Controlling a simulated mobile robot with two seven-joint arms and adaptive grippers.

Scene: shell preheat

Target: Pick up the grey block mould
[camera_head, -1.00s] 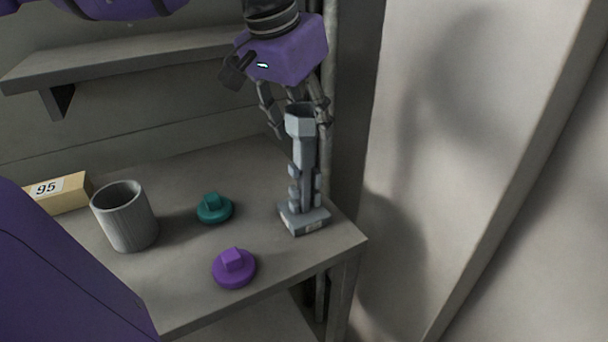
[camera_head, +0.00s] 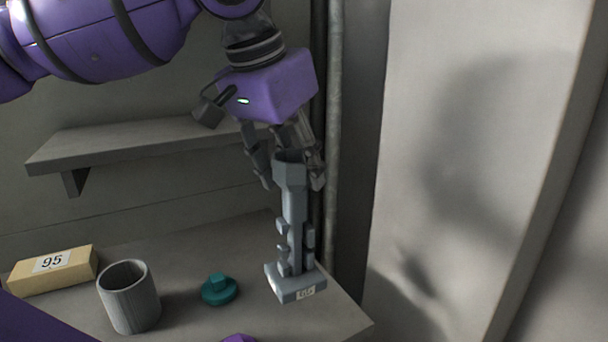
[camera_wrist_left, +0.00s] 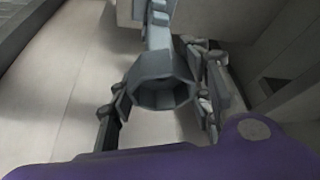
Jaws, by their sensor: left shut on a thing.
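The grey block mould (camera_head: 294,215) is a tall grey-blue piece with an open cup at the top, a narrow stem with side lugs and a square labelled base. My left gripper (camera_head: 290,180) is shut on it near the top and holds it upright, with the base seemingly above the table. In the left wrist view the mould's hollow cup (camera_wrist_left: 162,85) sits between the fingers of the gripper (camera_wrist_left: 160,100). My right gripper is in neither view.
The table (camera_head: 190,315) carries a grey ribbed cup (camera_head: 130,298), a teal knobbed disc (camera_head: 219,290), a purple knobbed piece (camera_head: 238,338) at the lower edge and a yellow box marked 95 (camera_head: 55,270). A shelf (camera_head: 140,145) is on the wall behind. A pale panel (camera_head: 450,150) stands at right.

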